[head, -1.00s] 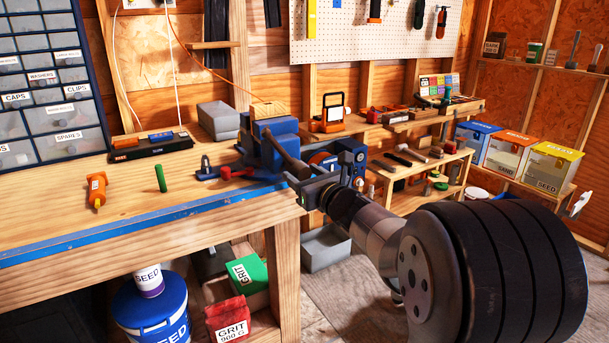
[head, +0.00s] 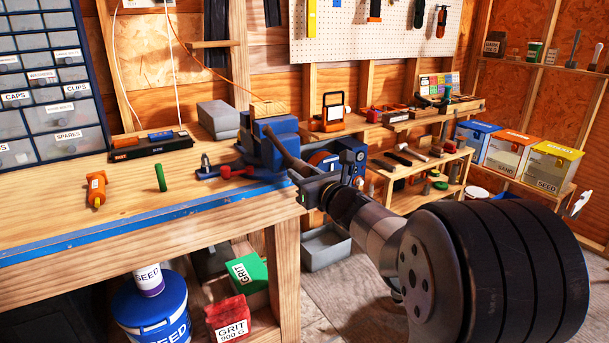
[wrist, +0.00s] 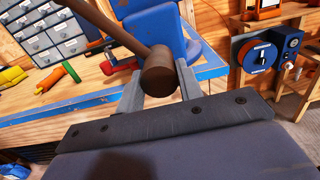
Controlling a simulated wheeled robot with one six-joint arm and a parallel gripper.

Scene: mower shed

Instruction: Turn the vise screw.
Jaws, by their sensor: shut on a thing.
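The blue vise (head: 268,127) stands at the bench's front edge. Its body also shows in the wrist view (wrist: 163,25), behind the screw handle. The handle is a brown bar (head: 285,153) slanting down to the right, with a thick round end (wrist: 159,73) in the wrist view. My gripper (head: 300,174) is at the lower end of this bar, in front of the vise. In the wrist view my two grey fingers (wrist: 160,90) stand either side of the round end, shut on it. The screw itself is hidden behind the handle and gripper.
Open floor (head: 345,290) lies below my arm.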

